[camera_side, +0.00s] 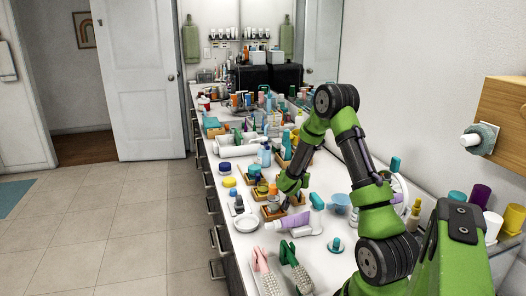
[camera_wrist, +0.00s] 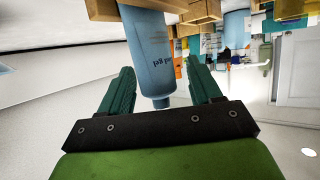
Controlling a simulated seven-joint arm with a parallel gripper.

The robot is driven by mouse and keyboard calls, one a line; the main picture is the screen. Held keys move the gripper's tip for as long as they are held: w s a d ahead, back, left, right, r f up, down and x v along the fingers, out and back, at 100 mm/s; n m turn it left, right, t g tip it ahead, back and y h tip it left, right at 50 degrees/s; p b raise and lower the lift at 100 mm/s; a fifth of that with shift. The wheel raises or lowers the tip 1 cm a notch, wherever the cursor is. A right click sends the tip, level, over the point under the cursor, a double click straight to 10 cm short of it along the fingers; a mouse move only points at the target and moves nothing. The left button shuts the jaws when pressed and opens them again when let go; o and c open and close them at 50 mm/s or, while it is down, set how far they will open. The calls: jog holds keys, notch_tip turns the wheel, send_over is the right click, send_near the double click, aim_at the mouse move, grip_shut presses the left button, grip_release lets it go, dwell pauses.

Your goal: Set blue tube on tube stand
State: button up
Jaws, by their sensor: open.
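In the wrist view the blue tube (camera_wrist: 150,48) with dark lettering shows between the two fingers of my gripper (camera_wrist: 160,66). The fingers are open, one on each side of the tube, with visible gaps. The tube's narrow end points toward my palm and its wide end meets wooden blocks at the picture's top. A wooden stand (camera_wrist: 190,10) is beside that wide end; I cannot tell whether the tube rests in it. In the side view my gripper (camera_side: 284,187) is low over the counter among small wooden stands (camera_side: 272,211), and the tube cannot be made out clearly.
The counter is crowded. A purple-and-white tube (camera_side: 290,223), a white dish (camera_side: 247,223) and hairbrushes (camera_side: 294,270) lie in front. A blue-capped jar (camera_side: 225,168) stands left. Several bottles and boxes stand farther back. The wall is close on the right.

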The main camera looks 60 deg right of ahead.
jog(key=s+a+r+n+g+y, duration=0.1)
jog(key=s+a+r+y, duration=0.1)
jog(key=s+a+r, duration=0.5)
jog(key=a+r+n+g+y, duration=0.15)
jog(key=a+r, duration=0.35)
jog(key=a, duration=0.6)
jog(key=a+r+n+t+y, duration=0.2)
jog(key=a+n+y, duration=0.1)
jog(key=a, duration=0.5)
jog(key=s+a+r+n+t+y, duration=0.1)
jog(key=a+r+n+t+y, duration=0.1)
jog(key=a, duration=0.7)
jog(key=s+a+r+n+t+y, duration=0.1)
jog(key=a+r+n+t+y, duration=0.1)
jog(key=a+n+y, duration=0.2)
jog(key=a+y, duration=0.2)
jog(key=a, duration=0.2)
jog(key=shift+s+a+r+t+y, duration=0.15)
jog(key=shift+a+r+t+y, duration=0.05)
jog(key=shift+a+t+y, duration=0.2)
